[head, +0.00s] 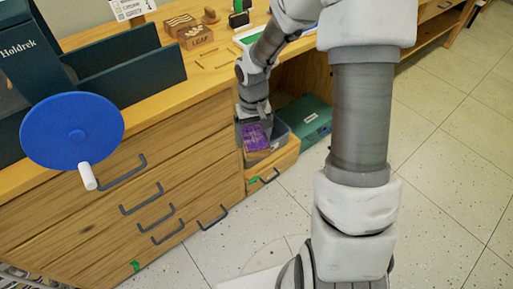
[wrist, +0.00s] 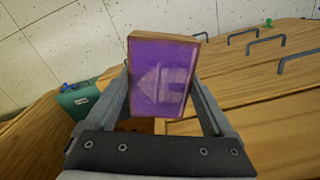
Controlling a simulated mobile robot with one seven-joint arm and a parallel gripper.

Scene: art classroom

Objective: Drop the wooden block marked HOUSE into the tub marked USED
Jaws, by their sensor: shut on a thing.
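My gripper (head: 254,118) points down and is shut on a wooden block (head: 256,138) with a purple inked face. In the wrist view the block (wrist: 162,78) sits between both fingers, and its purple face shows a pale house shape. In the head view the block is over a grey tub (head: 283,139) at the desk's low wooden shelf or drawer; how far above or inside it is, I cannot tell. A dark green box (head: 303,113) with a small white label stands just behind; it shows in the wrist view (wrist: 78,99). No USED marking is readable.
A block marked LEAF (head: 196,37) and a wavy-lined block (head: 180,22) stand on the desk (head: 165,85). A blue disc with a white handle (head: 72,132) is at the left. Drawer handles (head: 140,200) jut from the desk front. The tiled floor (head: 440,150) is open at right.

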